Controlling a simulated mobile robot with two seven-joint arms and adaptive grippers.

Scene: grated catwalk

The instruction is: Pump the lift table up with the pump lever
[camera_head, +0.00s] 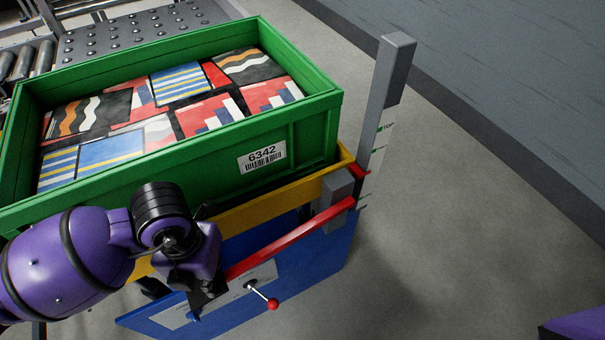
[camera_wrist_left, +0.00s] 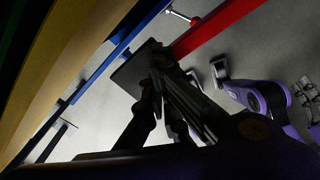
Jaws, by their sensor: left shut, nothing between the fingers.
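The lift table has a yellow top frame (camera_head: 262,207) over a blue base (camera_head: 312,262) and carries a green crate (camera_head: 310,130). A red pump lever (camera_head: 290,240) slopes from a grey block at the right down to my left gripper; it also shows in the left wrist view (camera_wrist_left: 222,24). My left gripper (camera_head: 205,298) is shut and empty at the lever's lower left end. Its dark fingers (camera_wrist_left: 160,58) look close beside the bar; contact is unclear. A red pointer (camera_head: 360,172) sits below the green TOP mark (camera_head: 384,127) on the grey post (camera_head: 390,75).
A short lever with a red knob (camera_head: 272,303) projects from the panel just below the pump lever. The crate holds several patterned boxes (camera_head: 170,100). A roller conveyor (camera_head: 30,62) stands behind at left. The grey floor (camera_head: 450,220) to the right is clear.

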